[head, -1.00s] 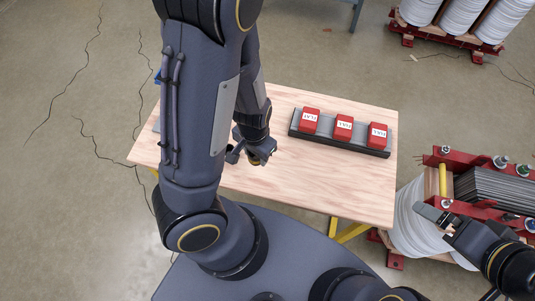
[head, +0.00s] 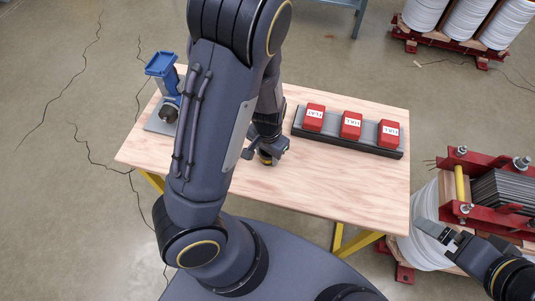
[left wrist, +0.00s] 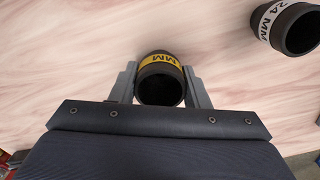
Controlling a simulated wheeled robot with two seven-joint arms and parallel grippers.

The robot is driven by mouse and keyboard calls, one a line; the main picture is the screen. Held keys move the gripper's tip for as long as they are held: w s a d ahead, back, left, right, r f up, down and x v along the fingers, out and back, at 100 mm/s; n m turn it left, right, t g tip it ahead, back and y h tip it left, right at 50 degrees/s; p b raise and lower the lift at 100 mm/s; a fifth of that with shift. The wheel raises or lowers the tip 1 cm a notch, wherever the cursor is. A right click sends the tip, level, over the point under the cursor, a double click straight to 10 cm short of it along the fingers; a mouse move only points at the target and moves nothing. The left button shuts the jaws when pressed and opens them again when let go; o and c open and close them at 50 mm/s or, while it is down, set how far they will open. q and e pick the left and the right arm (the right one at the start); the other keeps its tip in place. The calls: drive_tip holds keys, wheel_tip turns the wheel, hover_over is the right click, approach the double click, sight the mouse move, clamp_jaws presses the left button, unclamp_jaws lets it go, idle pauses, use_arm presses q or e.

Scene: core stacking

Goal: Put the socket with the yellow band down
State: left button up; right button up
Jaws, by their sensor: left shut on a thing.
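The socket with the yellow band (left wrist: 160,64) is black and sits between the two fingers of my left gripper (left wrist: 160,88) in the left wrist view. The gripper is shut on it, and its open end faces the camera. In the head view the socket (head: 266,159) shows small below my left gripper (head: 265,151), over the middle of the wooden table (head: 300,186). I cannot tell whether it touches the tabletop. A second black socket with a white "24 MM" band (left wrist: 268,22) stands at the upper right of the left wrist view. My right gripper (head: 440,236) is empty-looking, right of the table.
A dark rail (head: 345,145) with three red labelled blocks (head: 351,125) lies at the table's back right. A blue-topped device (head: 162,65) stands on a grey plate at the left. A red-framed machine with white coils (head: 425,245) stands right of the table. The front right tabletop is clear.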

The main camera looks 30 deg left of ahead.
use_arm(q)
drive_tip(key=o, duration=1.3)
drive_tip(key=shift+r, duration=0.1)
wheel_tip(320, 180, up, 12)
drive_tip(key=p, duration=0.4)
drive_tip(key=shift+s+d+r+n+t+h, duration=0.1)
drive_tip(key=shift+s+r+n+t+h, duration=0.7)
drive_tip(key=shift+s+r, duration=1.35)
drive_tip(key=shift+s+d+r+n+t+h, duration=0.1)
drive_tip(key=shift+s+r+n+t+h, duration=0.35)
drive_tip(key=shift+s+r+t, duration=1.15)
drive_tip(key=shift+s+r+n+t+h, duration=0.4)
drive_tip(key=shift+s+r+n+h, duration=0.2)
drive_tip(key=shift+s+r, duration=2.1)
drive_tip(key=shift+w+r, duration=0.45)
